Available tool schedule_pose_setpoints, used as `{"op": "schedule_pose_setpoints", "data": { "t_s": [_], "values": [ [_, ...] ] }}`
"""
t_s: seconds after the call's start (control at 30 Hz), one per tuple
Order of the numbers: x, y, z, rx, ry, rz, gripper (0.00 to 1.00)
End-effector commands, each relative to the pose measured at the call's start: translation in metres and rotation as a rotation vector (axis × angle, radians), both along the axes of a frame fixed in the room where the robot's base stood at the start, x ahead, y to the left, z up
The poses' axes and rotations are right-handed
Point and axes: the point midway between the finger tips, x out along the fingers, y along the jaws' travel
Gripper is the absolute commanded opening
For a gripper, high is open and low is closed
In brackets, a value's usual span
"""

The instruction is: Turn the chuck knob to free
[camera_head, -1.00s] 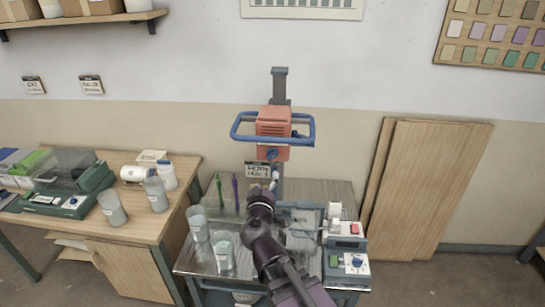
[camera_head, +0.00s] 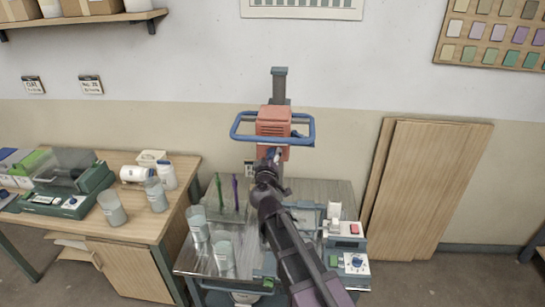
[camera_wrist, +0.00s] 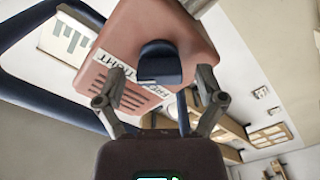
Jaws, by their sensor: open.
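The chuck knob (camera_wrist: 160,62) is a dark blue knob on the red mixer head (camera_wrist: 125,75), between my open fingers in the wrist view. Labels that appear to read TIGHT (camera_wrist: 108,62) and FREE (camera_wrist: 143,92) sit beside it. Which label the knob points to is hard to tell. My gripper (camera_wrist: 160,75) is open, one finger to each side of the knob; I cannot tell if either touches it. In the head view my gripper (camera_head: 273,157) is just below the red mixer head (camera_head: 273,122), and the knob is largely hidden.
A blue guard bar (camera_head: 300,143) loops around the mixer head; it also shows in the wrist view (camera_wrist: 30,25). Wooden boards (camera_head: 430,185) lean right.

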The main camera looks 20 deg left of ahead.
Motion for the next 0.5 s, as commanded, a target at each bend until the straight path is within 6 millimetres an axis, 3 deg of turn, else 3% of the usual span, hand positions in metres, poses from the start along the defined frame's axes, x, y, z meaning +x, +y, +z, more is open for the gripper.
{"op": "schedule_pose_setpoints", "data": {
  "t_s": [0.4, 0.5],
  "values": [
    [0.0043, 0.0008, 0.0000, 0.000, 0.000, 0.000, 0.89],
    [0.0042, 0.0007, 0.0000, 0.000, 0.000, 0.000, 0.59]
  ]
}}
